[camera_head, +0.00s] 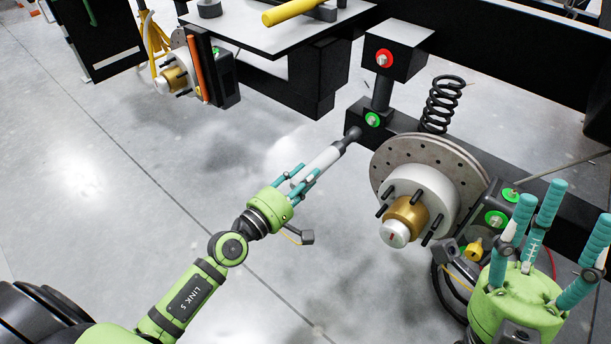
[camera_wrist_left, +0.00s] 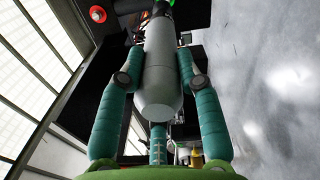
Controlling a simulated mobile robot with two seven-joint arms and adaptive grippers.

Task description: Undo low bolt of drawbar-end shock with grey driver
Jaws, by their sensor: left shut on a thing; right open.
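The grey driver (camera_head: 322,161) is in the fingers of my left gripper (camera_head: 303,179), which is shut around its handle. The driver slants up and right. Its dark tip (camera_head: 354,133) is close to the green-ringed low bolt (camera_head: 372,119); I cannot tell whether they touch. A dark upright shock (camera_head: 382,93) stands above that bolt, with a red-ringed bolt (camera_head: 383,58) on the black block at its top. My right gripper (camera_head: 548,220) is open and empty, fingers upward.
A brake disc (camera_head: 420,160) with a gold hub and a black coil spring (camera_head: 442,104) stand right of the low bolt. More green-ringed bolts (camera_head: 495,219) are near my right gripper. A second hub (camera_head: 172,78) is at upper left. The floor (camera_head: 190,170) is clear.

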